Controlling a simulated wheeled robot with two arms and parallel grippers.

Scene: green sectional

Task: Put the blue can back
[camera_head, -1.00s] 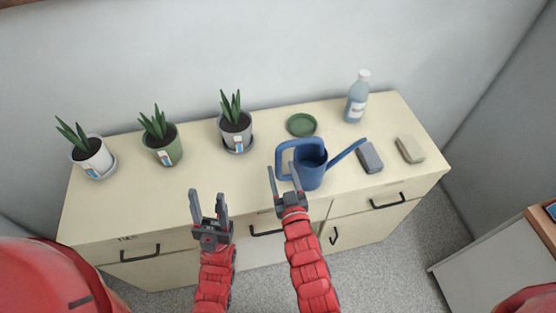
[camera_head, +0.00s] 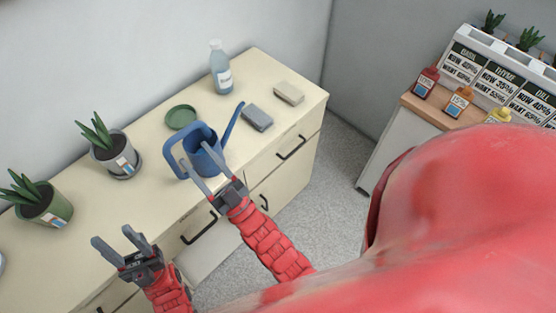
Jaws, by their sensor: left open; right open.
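The blue watering can (camera_head: 205,136) stands upright on the cream cabinet top (camera_head: 75,165). Its loop handle is on the left and its spout points up to the right. My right gripper (camera_head: 195,157) is open. Its fingers overlap the front of the can in the picture; I cannot tell whether they touch it. My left gripper (camera_head: 107,240) is open and empty in front of the cabinet, lower left of the can. A round green saucer (camera_head: 181,117) lies empty behind the can.
A spray-type bottle (camera_head: 220,72), a grey block (camera_head: 257,118) and a beige block (camera_head: 289,93) are on the cabinet's right part. Potted plants (camera_head: 112,153) stand at left. At right, a counter has small bottles (camera_head: 459,101) and price signs (camera_head: 497,83).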

